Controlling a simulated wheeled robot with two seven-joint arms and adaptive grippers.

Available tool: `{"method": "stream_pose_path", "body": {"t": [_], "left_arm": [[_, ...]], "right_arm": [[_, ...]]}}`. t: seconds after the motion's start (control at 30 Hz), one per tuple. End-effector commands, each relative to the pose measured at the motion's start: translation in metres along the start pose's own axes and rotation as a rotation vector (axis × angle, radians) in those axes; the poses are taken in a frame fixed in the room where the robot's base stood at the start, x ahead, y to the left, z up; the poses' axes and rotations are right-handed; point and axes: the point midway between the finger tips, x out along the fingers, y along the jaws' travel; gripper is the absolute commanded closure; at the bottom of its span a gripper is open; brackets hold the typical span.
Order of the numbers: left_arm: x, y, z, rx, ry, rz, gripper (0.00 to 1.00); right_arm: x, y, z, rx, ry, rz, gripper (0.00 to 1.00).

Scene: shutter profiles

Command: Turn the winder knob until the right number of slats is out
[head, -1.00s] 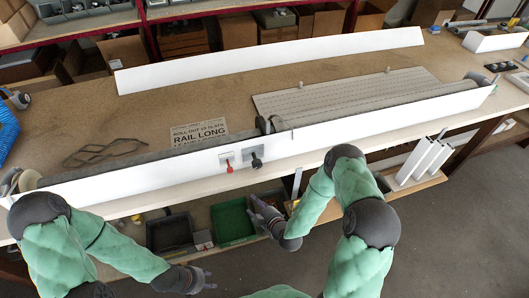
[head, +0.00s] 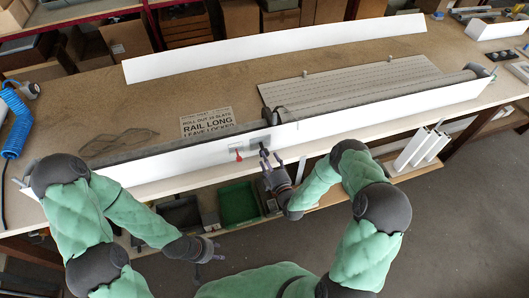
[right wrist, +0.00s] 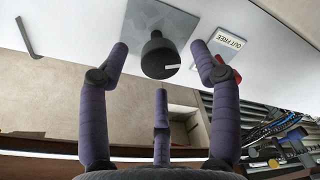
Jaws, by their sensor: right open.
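The black winder knob (right wrist: 160,56) stands out from a grey plate on the white housing (head: 180,165); a white mark shows on its side. In the right wrist view it lies between the spread fingers, with no clear contact. My right gripper (head: 272,160) is open and in front of the knob. A red lever (head: 238,156) is left of the knob in the head view; a finger partly hides it in the wrist view, beside an "OUT FREE" label (right wrist: 230,41). The grey slatted curtain (head: 350,84) lies flat behind the housing. My left gripper (head: 212,252) hangs open and empty before the bench.
A sign (head: 207,123) reading "RAIL LONG" and "LEAVE LOCKED" lies on the bench (head: 200,80). A long white profile (head: 280,50) lies behind. Below the bench edge are a green bin (head: 238,202) and a dark bin (head: 180,215). White profile pieces (head: 420,147) stand at right.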

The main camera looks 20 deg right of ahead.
Motion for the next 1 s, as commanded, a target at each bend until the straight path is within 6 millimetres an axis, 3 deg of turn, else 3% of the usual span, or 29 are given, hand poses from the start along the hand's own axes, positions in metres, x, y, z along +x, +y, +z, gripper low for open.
{"method": "stream_pose_path", "body": {"t": [0.1,0.3,0.63,0.67,0.8,0.87,1.0], "left_arm": [[-0.001,0.001,0.000,0.000,0.000,0.000,0.60],[-0.002,0.001,0.000,0.000,0.000,0.000,0.60],[-0.002,0.001,0.000,0.000,0.000,0.000,0.60],[-0.002,0.001,0.000,0.000,0.000,0.000,0.60],[-0.002,0.001,0.000,0.000,0.000,0.000,0.60],[-0.002,0.001,0.000,0.000,0.000,0.000,0.60],[-0.002,0.001,0.000,0.000,0.000,0.000,0.60]], "right_arm": [[0.018,0.000,-0.001,0.000,0.002,0.000,0.36],[0.035,0.000,0.000,0.001,0.000,0.000,0.36],[0.038,0.000,0.000,0.001,-0.001,0.000,0.36],[0.038,0.000,0.000,0.001,-0.001,0.000,0.39],[0.038,0.000,0.000,0.001,-0.001,0.000,0.79],[0.038,0.000,0.000,0.001,-0.002,-0.001,0.93],[0.038,-0.001,0.001,0.002,-0.003,-0.001,0.93]]}}
